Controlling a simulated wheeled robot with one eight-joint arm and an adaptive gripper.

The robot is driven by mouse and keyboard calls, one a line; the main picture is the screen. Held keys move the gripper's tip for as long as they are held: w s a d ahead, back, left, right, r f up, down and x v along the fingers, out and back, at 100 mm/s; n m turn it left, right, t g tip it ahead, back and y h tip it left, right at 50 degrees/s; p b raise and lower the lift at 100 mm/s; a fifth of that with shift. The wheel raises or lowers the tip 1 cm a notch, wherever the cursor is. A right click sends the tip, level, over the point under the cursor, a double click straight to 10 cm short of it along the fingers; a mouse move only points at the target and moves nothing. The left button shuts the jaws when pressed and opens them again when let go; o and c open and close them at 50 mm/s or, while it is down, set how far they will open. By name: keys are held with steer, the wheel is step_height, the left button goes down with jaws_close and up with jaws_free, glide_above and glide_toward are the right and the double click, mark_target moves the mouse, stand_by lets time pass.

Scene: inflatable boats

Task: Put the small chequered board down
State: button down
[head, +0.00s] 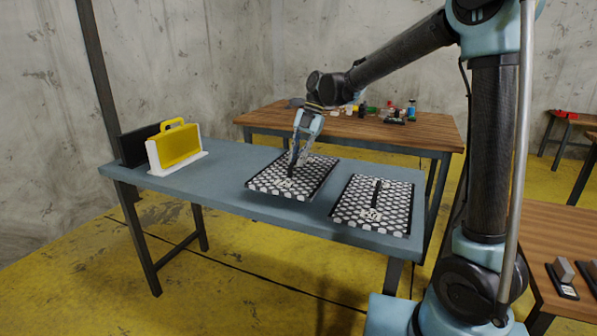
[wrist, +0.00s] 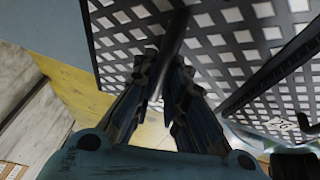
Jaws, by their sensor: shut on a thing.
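A small chequered board (head: 268,182), black with white patches, is under my gripper (head: 293,162) over the blue-grey table. My gripper points down and is shut on the dark upright grip in the middle of the board. In the wrist view the fingers (wrist: 168,72) close on this dark bar, with the held board (wrist: 225,42) spread behind them. The board looks about level. I cannot tell whether it touches the tabletop or hangs just above it. A second, similar board (head: 398,196) lies to its right, with a narrow gap between them.
The blue-grey table (head: 222,172) has bare top at the left and middle. A yellow case-like object (head: 178,147) on a white base and a dark panel (head: 135,143) stand at its left end. A wooden table (head: 350,125) with bottles and small items is behind.

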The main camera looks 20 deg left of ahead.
mark_target(298, 170)
steer(key=shift+f, duration=2.15)
steer(key=c, duration=1.6)
jaws_free()
steer(key=shift+f, duration=0.1)
steer(key=v, duration=1.2)
